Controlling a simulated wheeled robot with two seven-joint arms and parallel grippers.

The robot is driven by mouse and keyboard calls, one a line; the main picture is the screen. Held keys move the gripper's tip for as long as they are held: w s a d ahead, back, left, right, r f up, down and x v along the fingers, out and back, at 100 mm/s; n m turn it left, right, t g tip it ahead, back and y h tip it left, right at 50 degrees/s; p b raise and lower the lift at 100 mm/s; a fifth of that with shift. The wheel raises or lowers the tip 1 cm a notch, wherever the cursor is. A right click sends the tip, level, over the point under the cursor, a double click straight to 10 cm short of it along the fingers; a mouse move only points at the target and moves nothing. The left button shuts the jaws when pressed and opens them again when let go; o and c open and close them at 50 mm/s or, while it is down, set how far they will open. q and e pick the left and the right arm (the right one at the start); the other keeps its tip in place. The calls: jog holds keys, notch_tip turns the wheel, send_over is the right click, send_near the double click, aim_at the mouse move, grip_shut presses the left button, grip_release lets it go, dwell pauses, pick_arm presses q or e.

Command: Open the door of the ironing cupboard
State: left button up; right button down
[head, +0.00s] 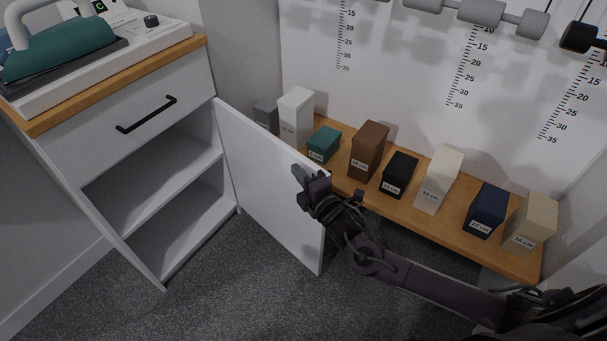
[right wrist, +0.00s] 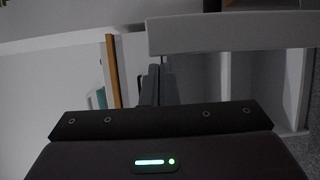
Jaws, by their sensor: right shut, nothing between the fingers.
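The ironing cupboard (head: 150,88) stands at the left, white with a wooden top and a drawer with a black handle. Its white door (head: 262,180) is swung wide open, hinged at the cupboard's right side, and the shelves (head: 185,205) inside are exposed. My right gripper (head: 299,174) is shut and empty at the upper free end of the door, overlapping it in the picture. I cannot tell whether it touches. In the right wrist view, its fingers (right wrist: 157,85) are together beside a pale panel edge, with pale shelving (right wrist: 268,85) behind. My left gripper is not in view.
A low wooden shelf (head: 405,210) with several labelled blocks runs along the back wall, behind the door and my right arm. A green iron (head: 60,52) rests on its white base on the cupboard top. Grey carpet (head: 225,285) in front of the cupboard is clear.

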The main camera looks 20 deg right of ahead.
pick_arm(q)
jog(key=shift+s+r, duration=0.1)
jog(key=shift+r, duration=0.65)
pick_arm(e)
jog(key=shift+w+d, duration=0.3)
jog(key=shift+d, duration=0.3)
